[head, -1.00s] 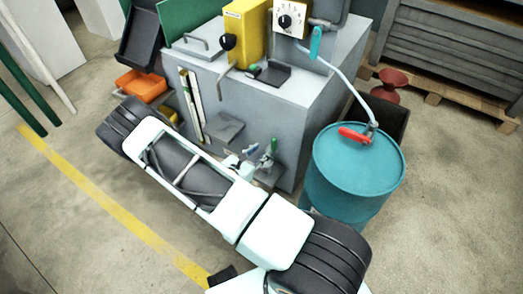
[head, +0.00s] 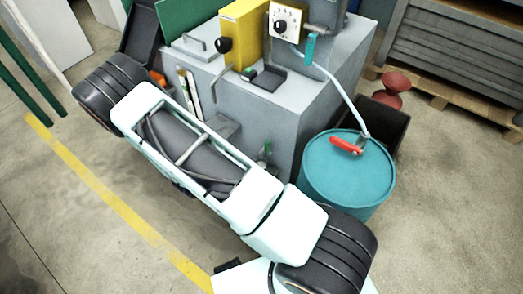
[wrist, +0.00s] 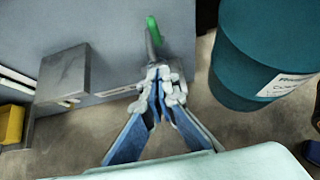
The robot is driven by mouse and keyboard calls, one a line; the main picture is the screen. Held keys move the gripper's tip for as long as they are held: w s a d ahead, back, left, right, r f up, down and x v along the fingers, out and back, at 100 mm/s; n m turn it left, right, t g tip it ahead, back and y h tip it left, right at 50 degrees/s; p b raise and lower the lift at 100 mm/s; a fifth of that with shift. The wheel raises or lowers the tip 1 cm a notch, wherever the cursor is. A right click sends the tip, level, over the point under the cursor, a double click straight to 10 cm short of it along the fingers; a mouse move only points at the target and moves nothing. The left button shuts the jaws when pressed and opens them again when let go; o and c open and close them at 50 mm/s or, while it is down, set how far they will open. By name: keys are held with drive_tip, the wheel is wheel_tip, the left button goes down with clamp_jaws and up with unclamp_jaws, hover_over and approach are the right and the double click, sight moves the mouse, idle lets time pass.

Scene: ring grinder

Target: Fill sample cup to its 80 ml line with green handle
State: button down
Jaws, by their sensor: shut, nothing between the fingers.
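The green handle (wrist: 153,30) stands upright on a grey stem against the cabinet's front in the wrist view. In the head view only a small part of the green handle (head: 267,149) shows past my arm. My gripper (wrist: 158,82) is shut and empty, its fingertips just below the green handle in the wrist picture. Whether they touch the stem I cannot tell. My gripper is hidden behind my arm in the head view. I cannot make out the sample cup or its 80 ml line in either view.
A teal drum (head: 345,182) with a red handle (head: 347,145) stands right of the grey cabinet (head: 265,112). A grey ledge (wrist: 65,72) juts from the cabinet, left of my gripper. A turquoise handle (head: 310,47) hangs higher up. Open floor lies along the yellow line (head: 110,205).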

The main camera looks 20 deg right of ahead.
sight(266, 150)
drive_tip(key=x, duration=0.4)
drive_tip(key=r+b+x, duration=0.1)
drive_tip(key=x, duration=0.3)
drive_tip(key=d+b+x, duration=0.1)
drive_tip(key=x, duration=0.3)
drive_tip(key=shift+w+d+r, duration=0.1)
drive_tip(key=shift+w+r, duration=0.25)
drive_tip(key=shift+w+d+r+b, duration=0.1)
drive_tip(key=shift+w+d+b, duration=0.2)
drive_tip(key=shift+d, duration=0.1)
